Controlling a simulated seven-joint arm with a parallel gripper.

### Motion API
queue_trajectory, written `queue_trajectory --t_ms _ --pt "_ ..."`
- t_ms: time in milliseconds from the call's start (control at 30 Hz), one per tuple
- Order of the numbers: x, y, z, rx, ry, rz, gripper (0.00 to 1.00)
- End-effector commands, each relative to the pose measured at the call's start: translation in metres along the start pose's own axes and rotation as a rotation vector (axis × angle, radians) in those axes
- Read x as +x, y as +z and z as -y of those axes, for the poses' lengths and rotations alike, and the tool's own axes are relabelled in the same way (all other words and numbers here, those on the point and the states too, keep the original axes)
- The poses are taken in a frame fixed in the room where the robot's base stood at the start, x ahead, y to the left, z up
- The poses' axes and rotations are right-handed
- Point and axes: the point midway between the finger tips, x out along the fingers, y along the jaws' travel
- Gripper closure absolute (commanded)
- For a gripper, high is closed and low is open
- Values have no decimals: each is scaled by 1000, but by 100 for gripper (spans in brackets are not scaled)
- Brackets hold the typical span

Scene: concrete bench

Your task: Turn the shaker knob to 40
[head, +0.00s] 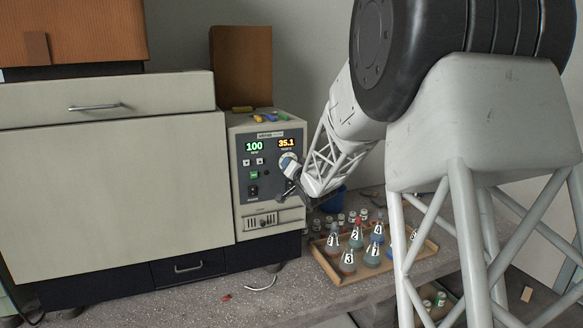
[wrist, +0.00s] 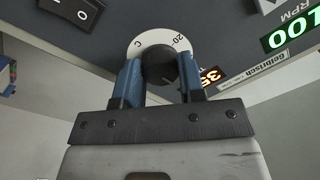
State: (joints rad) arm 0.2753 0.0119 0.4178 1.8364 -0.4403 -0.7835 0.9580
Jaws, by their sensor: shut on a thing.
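The shaker's control panel (head: 268,165) is grey and shows a green 100 and an orange 35.1. The black knob (wrist: 160,66) sits on a white dial (wrist: 149,41) marked 20 and C in the wrist view. In the head view the white dial (head: 287,160) lies below the orange display, and my gripper covers most of the knob. My gripper (wrist: 160,85) has its two blue fingers on either side of the knob and is shut on it. In the head view my gripper (head: 287,182) reaches the panel from the right.
A wooden tray (head: 333,277) with several numbered flasks stands on the concrete bench below my arm. Small jars (head: 328,222) and a blue container (head: 334,198) stand behind it. The shaker's large cream cabinet (head: 110,190) fills the left.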

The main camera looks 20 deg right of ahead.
Motion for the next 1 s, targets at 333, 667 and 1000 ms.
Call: queue_trajectory --t_ms 333,667,1000 --pt "0 0 0 0 0 0 38" --pt "-5 0 0 -1 0 0 38" --pt "-34 0 0 0 1 0 38"
